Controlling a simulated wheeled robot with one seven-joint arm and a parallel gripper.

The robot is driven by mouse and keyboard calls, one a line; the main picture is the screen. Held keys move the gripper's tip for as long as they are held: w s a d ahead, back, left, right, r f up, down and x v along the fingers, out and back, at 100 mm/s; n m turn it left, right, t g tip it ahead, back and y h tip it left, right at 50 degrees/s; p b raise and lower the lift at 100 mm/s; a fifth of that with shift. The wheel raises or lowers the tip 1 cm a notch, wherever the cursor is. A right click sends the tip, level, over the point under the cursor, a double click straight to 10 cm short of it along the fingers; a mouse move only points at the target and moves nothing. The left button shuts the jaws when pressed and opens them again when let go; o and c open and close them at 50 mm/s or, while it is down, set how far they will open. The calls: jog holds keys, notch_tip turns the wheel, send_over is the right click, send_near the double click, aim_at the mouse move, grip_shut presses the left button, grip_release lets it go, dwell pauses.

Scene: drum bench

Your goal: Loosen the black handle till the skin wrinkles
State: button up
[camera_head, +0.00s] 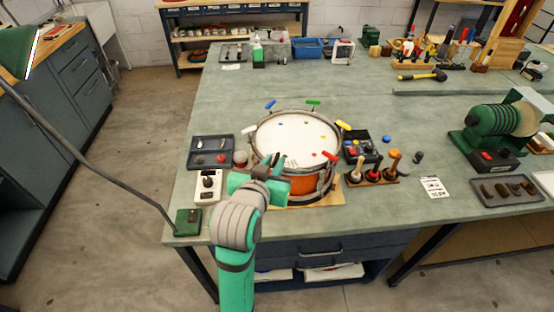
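The drum (296,186) stands on the near part of the bench, with an orange shell and a pale skin (292,140) bearing several small coloured marks. Blue (271,104), green (313,104), yellow (344,125), red (331,156) and pale grey (249,129) handles sit around its rim. My gripper (273,162) is at the near-left rim. Dark shapes show at its tip, but I cannot tell the black handle from the fingers. The wrist hides that part of the rim. Whether the fingers are open or shut is unclear. No wrinkles are visible at this size.
Left of the drum are a dark tray (212,143) and a white box with a black knob (207,187). Right of it stand a dark control box (367,148) and a wooden rack (371,179) with upright tools. The bench behind the drum (270,82) is clear.

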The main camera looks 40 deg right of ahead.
jog(key=shift+v, duration=1.5)
